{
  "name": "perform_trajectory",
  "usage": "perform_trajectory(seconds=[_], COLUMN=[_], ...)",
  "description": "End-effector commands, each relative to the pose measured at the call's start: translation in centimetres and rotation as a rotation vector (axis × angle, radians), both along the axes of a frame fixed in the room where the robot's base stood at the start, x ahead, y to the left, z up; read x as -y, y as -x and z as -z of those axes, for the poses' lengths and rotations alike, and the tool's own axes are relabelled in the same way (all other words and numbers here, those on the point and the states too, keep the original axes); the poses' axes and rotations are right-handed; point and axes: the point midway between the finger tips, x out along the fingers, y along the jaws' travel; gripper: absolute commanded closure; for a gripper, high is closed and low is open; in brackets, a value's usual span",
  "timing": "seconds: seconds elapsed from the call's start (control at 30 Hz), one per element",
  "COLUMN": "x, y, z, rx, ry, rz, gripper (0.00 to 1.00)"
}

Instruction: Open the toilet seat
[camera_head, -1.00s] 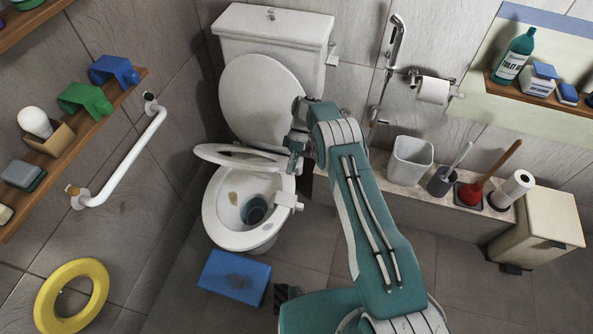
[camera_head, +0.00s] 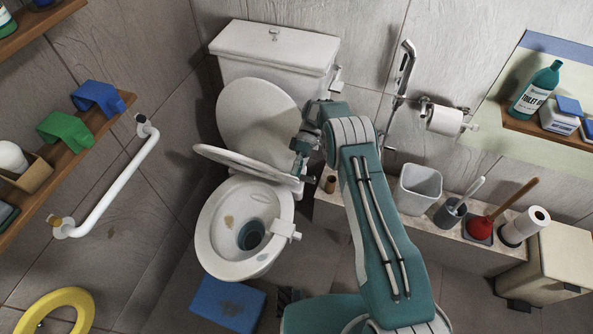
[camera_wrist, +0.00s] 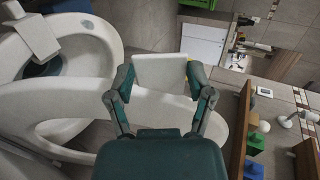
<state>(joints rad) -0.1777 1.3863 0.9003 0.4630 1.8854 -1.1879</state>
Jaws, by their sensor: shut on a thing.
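A white toilet (camera_head: 275,48) stands against the back wall. Its round lid (camera_head: 255,112) leans upright against the tank. The seat ring (camera_head: 235,160) is raised at a slant, between the lid and the open bowl (camera_head: 215,235). My gripper (camera_head: 301,168) is at the right side of the seat, partly hidden by my arm. In the wrist view, my gripper (camera_wrist: 160,88) is shut on a pale block-like part at the seat (camera_wrist: 70,97), between the two fingers. Another white block (camera_head: 285,231) sticks out from the bowl's right rim.
A ledge to the right holds a grey bin (camera_head: 418,190), a brush holder (camera_head: 450,212), a red plunger (camera_head: 480,227) and a paper roll (camera_head: 525,225). A white grab bar (camera_head: 110,190) is on the left wall. A blue block (camera_head: 229,303) lies before the toilet.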

Motion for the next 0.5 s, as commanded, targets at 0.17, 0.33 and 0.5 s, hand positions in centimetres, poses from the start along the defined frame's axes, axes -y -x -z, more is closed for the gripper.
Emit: perform_trajectory(seconds=[0.17,0.33,0.5], x=[0.13,0.10,0.07], y=[0.08,0.05,0.08], z=[0.46,0.37,0.22], rx=[0.002,0.002,0.002], ry=[0.007,0.004,0.003], rz=[0.002,0.002,0.001], gripper=[0.93,0.00,0.00])
